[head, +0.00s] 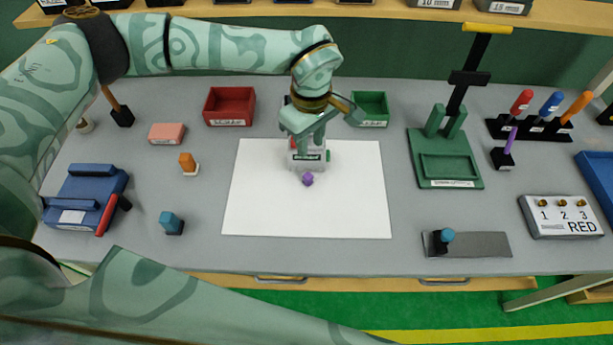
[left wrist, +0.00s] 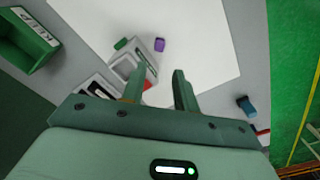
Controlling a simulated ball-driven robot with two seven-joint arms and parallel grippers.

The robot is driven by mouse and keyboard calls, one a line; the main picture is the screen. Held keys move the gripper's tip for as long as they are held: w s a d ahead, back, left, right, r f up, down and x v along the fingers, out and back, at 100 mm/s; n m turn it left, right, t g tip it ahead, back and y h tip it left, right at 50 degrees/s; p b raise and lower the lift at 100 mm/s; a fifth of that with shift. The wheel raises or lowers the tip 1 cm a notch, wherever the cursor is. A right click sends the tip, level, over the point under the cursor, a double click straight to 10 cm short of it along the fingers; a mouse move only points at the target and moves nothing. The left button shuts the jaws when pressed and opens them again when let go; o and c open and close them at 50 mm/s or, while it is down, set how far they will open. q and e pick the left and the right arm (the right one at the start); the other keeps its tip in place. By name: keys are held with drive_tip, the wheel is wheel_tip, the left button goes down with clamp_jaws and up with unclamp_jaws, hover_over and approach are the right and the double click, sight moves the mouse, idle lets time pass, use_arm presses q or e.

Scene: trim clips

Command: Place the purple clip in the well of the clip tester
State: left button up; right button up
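The purple clip (head: 308,179) is a small block on the white sheet, just in front of the clip tester. It also shows in the left wrist view (left wrist: 159,45), apart from the tester. The clip tester (head: 309,166) is a small grey box with a dark label and a green part at its side; in the left wrist view (left wrist: 146,56) its pale well looks empty. My left gripper (head: 308,146) hangs over the tester and hides part of it. In the left wrist view its two fingers (left wrist: 158,76) are apart with nothing between them. My right gripper is out of view.
A red bin (head: 230,107) and a green bin (head: 370,108) stand behind the white sheet (head: 265,200). A green press-like stand (head: 446,158) is at right. Orange (head: 188,162) and blue clips (head: 171,222) stand at left. Much of the sheet is clear.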

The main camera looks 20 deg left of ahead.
use_arm(q)
hover_over(310, 177)
drive_tip(key=f, duration=0.6)
drive_tip(key=shift+w+a, duration=0.1)
drive_tip(key=shift+a, duration=0.25)
drive_tip(key=shift+d+f, duration=0.2)
drive_tip(key=shift+f, duration=0.3)
wheel_tip(310, 177, down, 5)
drive_tip(key=shift+d+r+b, duration=0.1)
drive_tip(key=shift+b, duration=0.4)
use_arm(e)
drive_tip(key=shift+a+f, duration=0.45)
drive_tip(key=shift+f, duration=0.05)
use_arm(q)
clamp_jaws()
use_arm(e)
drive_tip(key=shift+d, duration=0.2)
